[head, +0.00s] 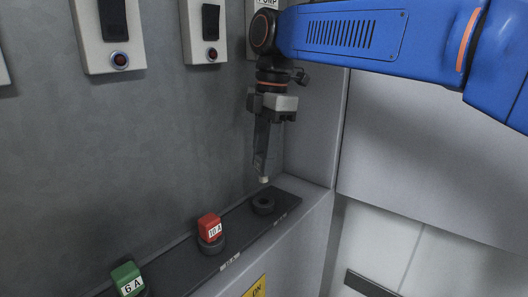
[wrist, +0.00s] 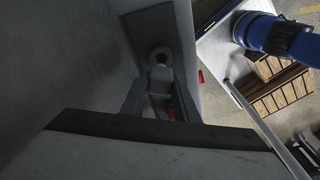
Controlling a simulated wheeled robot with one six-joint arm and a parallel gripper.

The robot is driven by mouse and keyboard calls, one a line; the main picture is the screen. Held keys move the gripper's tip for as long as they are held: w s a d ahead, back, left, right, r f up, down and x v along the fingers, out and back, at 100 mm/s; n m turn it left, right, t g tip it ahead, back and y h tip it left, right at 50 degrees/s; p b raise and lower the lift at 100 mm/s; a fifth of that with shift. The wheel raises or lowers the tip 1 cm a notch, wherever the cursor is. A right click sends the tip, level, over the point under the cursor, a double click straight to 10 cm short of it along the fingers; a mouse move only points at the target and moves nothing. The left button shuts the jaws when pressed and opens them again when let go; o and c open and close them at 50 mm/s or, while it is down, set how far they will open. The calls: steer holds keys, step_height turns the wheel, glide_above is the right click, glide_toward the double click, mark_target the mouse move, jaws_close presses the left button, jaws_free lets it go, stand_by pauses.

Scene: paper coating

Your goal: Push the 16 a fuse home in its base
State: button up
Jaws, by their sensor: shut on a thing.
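My gripper (head: 262,172) points down in the head view, shut on a small pale grey block, the fuse (head: 264,180). Only its lower end shows below the fingers, and no rating can be read. Below it is an empty round black base (head: 263,205), at the far right end of the dark strip. The fuse is above the base, with a gap between them. In the wrist view the grey fuse (wrist: 160,74) sits between the fingertips, with the ring of a base (wrist: 162,56) just beyond it.
A red 10 A fuse (head: 209,228) and a green 6 A fuse (head: 128,280) stand in bases along the dark strip (head: 236,234). A grey wall rises behind, with switch boxes (head: 204,32) above. A side panel (head: 312,130) stands close right of my gripper.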

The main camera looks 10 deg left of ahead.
mark_target(263, 181)
steer(key=shift+f, duration=2.1)
steer(key=shift+f, duration=1.5)
steer(key=o, duration=1.1)
step_height(263, 181, up, 17)
steer(key=w+d, duration=0.1)
steer(key=shift+d, duration=0.3)
steer(key=shift+w+r, duration=0.1)
